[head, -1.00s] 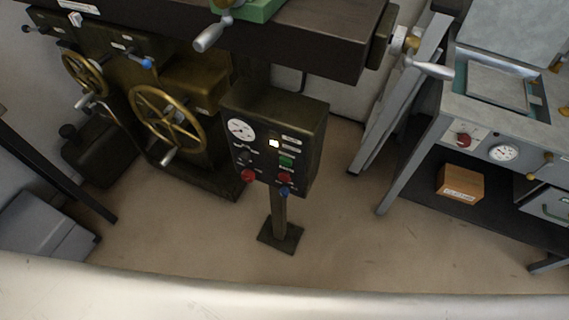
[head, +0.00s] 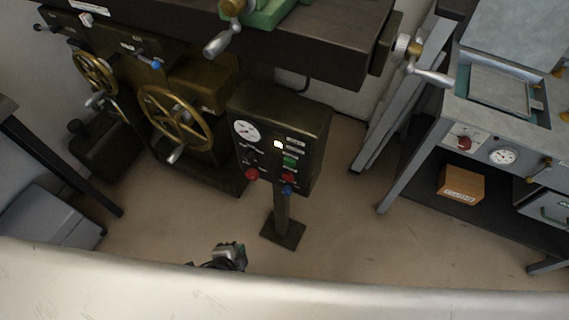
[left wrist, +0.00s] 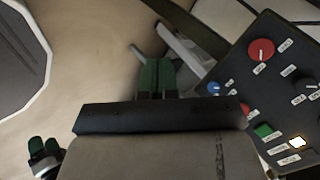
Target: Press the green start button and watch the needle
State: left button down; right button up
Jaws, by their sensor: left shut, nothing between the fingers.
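The control box (head: 315,125) stands on a post. The green start button (head: 290,161) is on its front, and it also shows in the left wrist view (left wrist: 263,131). The white gauge (head: 246,131) is at the panel's upper left; its needle is too small to read surely. My left gripper (head: 232,251) is low in the head view, below and left of the panel, apart from it. In the left wrist view its green fingers (left wrist: 158,78) are together and empty, left of the panel. Another gripper, my right one (left wrist: 44,146), shows at lower left; its opening is unclear.
Red knobs (head: 252,175) and a blue knob (head: 288,190) sit near the green button. A small lamp (head: 278,144) glows above it. A brass handwheel (head: 175,118) is left of the box. A grey bench (head: 440,130) stands right. Floor between is clear.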

aim_at(289, 163)
pick_arm(q)
jog(key=w+d+r+m+t+h, duration=0.1)
jog(key=d+r+m+t, duration=0.1)
jog(key=r, duration=0.9)
jog(key=w+d+r+m+t+h+p, duration=0.1)
jog(key=d+r+m, duration=0.3)
jog(key=r, duration=0.8)
jog(key=shift+w+d+m+t+h, duration=0.45)
jog(key=shift+w+t, duration=0.2)
jog(key=shift+t, duration=0.25)
jog(key=x, duration=0.4)
jog(key=p+x, duration=0.1)
jog(key=x, duration=0.4)
jog(key=p+x, duration=0.1)
jog(key=x, duration=0.4)
jog(key=shift+w+d+r, duration=0.1)
jog(key=shift+d+r, duration=0.05)
jog(key=shift+r, duration=0.25)
jog(key=shift+w, duration=0.1)
